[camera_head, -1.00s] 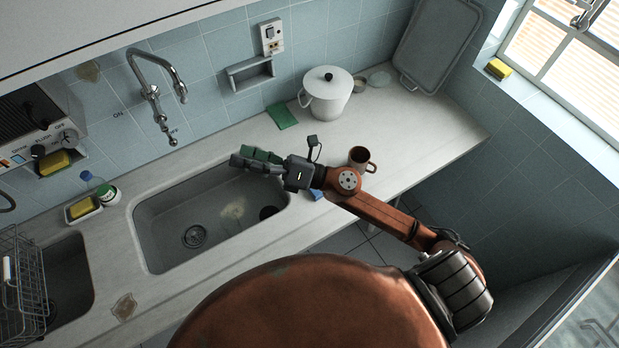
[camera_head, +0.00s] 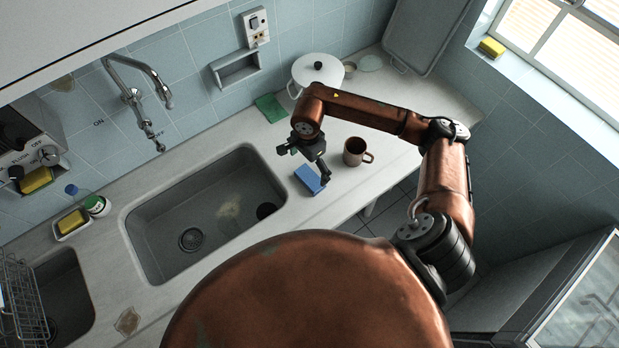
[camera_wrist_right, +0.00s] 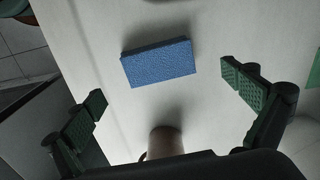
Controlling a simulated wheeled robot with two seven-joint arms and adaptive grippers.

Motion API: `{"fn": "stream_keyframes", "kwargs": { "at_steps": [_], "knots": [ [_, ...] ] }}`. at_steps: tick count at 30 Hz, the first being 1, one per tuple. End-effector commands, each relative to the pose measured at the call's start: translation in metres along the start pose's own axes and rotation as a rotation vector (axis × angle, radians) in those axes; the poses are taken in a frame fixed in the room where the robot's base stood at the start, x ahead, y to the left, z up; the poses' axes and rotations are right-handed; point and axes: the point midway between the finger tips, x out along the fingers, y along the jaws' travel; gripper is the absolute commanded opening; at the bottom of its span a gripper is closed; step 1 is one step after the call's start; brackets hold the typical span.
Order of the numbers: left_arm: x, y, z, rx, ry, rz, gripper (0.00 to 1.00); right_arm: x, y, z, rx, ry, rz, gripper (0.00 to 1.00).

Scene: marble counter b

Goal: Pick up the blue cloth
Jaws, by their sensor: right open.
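The blue cloth (camera_head: 309,179) looks like a thick rectangular block. It lies flat on the counter between the sink and the brown mug. My right gripper (camera_head: 304,164) points down above the counter at the cloth's back edge. In the right wrist view the cloth (camera_wrist_right: 160,63) lies beyond the space between the spread fingers (camera_wrist_right: 163,87), nearer the top of the picture. Neither finger appears to touch it, and the gripper is empty. My left gripper is not in view.
The brown mug (camera_head: 356,151) stands close to the right of the gripper. A green cloth (camera_head: 271,108) and a white pot (camera_head: 318,72) are behind it. The sink basin (camera_head: 205,215) opens to the left. The counter's front edge is near the blue cloth.

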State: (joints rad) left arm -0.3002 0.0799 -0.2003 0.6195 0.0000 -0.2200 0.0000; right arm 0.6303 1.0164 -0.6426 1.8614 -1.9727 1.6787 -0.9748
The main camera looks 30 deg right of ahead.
Motion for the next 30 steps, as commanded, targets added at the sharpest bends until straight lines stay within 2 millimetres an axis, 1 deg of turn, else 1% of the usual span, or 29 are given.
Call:
{"fn": "stream_keyframes", "kwargs": {
  "at_steps": [5,8,10,13,21,30],
  "knots": [
    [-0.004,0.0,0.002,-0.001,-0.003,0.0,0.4,0.019,0.004,-0.001,0.002,-0.004,0.001,1.0],
    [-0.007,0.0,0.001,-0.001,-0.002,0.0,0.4,0.035,0.007,-0.002,0.002,-0.004,0.003,1.0],
    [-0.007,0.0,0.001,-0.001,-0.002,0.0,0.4,0.044,0.006,-0.002,0.002,-0.005,0.0,1.0],
    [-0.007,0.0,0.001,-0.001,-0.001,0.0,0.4,0.054,0.006,-0.002,0.001,-0.005,0.0,1.0],
    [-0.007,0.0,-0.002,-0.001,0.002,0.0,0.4,0.057,0.005,-0.002,0.0,-0.003,-0.002,1.0],
    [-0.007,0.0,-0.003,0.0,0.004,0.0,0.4,0.057,0.005,-0.002,0.001,-0.004,-0.002,0.8]
  ]
}}
